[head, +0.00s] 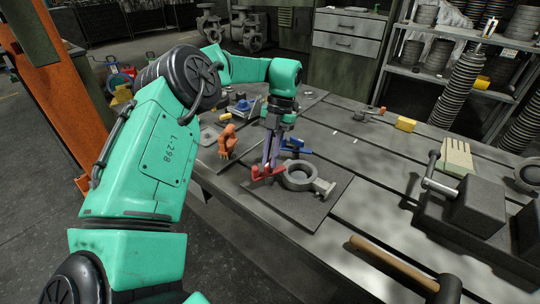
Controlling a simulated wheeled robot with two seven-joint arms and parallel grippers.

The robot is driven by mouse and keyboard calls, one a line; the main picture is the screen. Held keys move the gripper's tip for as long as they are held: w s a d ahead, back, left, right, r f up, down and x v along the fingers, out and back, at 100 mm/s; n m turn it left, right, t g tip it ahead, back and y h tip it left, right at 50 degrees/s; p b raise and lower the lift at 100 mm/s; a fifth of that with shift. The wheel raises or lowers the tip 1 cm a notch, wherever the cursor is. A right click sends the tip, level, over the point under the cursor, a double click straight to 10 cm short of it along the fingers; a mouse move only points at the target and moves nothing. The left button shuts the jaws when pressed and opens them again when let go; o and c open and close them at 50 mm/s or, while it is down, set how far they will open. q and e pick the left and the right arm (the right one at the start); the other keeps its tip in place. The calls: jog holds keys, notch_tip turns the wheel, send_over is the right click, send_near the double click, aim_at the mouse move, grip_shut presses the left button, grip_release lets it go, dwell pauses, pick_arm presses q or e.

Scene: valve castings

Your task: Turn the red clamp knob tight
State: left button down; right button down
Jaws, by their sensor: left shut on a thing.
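The red clamp knob (262,177) is at the left side of the grey ring-shaped valve casting (319,185), which lies on a dark flat plate (312,217). My left gripper (269,166) points down from above with its fingers shut on the red knob. The fingers hide part of the knob, so I cannot tell how far it is turned. A blue clamp part (296,145) shows just behind the casting. My right gripper is not in view.
An orange hand-shaped object (228,141) stands left of the plate. A wooden-handled hammer (392,264) lies at the front right, near a dark vise (472,206). A yellow block (405,124) sits farther back. The bench right of the plate is mostly clear.

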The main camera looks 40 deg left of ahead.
pick_arm(q)
jog(key=m, duration=0.1)
jog(key=m+y, duration=0.1)
jog(key=m, duration=0.1)
jog(key=shift+w+d+m, duration=0.1)
jog(key=shift+d+m, duration=0.05)
jog(key=shift+m, duration=0.15)
jog(key=shift+m+y, duration=0.7)
jog(key=shift+m, duration=0.7)
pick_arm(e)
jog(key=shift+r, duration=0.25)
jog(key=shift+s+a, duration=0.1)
pick_arm(q)
jog(key=c, duration=0.9)
grip_release()
